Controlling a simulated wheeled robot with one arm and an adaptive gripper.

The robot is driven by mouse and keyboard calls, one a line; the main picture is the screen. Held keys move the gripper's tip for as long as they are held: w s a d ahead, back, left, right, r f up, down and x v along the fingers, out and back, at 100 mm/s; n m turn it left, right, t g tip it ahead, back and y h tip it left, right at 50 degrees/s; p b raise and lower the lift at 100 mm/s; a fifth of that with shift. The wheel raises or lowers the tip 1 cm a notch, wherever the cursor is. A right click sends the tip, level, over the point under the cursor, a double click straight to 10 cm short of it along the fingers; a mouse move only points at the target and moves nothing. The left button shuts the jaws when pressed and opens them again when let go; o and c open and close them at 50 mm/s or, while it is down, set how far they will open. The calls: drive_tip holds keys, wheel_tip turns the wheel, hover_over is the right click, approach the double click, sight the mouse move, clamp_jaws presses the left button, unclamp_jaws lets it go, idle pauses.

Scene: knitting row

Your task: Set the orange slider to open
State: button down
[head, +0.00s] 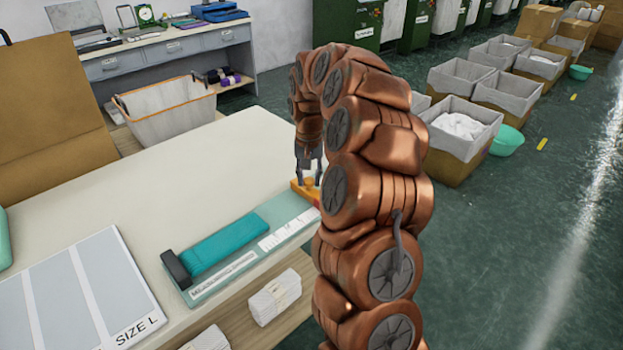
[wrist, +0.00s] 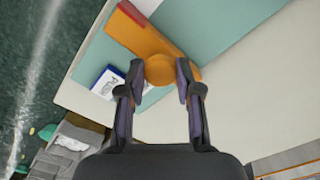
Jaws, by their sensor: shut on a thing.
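The orange slider (head: 303,192) is at the right end of a pale teal board on the table, partly hidden by my arm in the head view. The wrist view shows it as an orange bar (wrist: 138,38) with a round orange knob (wrist: 160,71) and a red piece (wrist: 91,16) near one end. My gripper (head: 309,178) points down at the slider. In the wrist view its fingers (wrist: 156,82) are on either side of the knob, shut on it. A white label with blue lettering (wrist: 107,84) lies beside the slider, only partly readable.
The board carries a darker teal bar (head: 224,246) and a black end piece (head: 177,269). A grey SIZE L sheet (head: 85,290) lies at the left of the table (head: 150,188). Folded white stacks (head: 274,297) are below its front edge. The table behind the board is clear.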

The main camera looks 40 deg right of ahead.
sight(310, 179)
drive_tip(key=shift+w+d+r, duration=0.1)
drive_tip(key=shift+d, duration=0.1)
drive_tip(key=c, duration=0.8)
unclamp_jaws()
drive_tip(key=shift+o, duration=0.2)
wheel_tip(310, 179, up, 12)
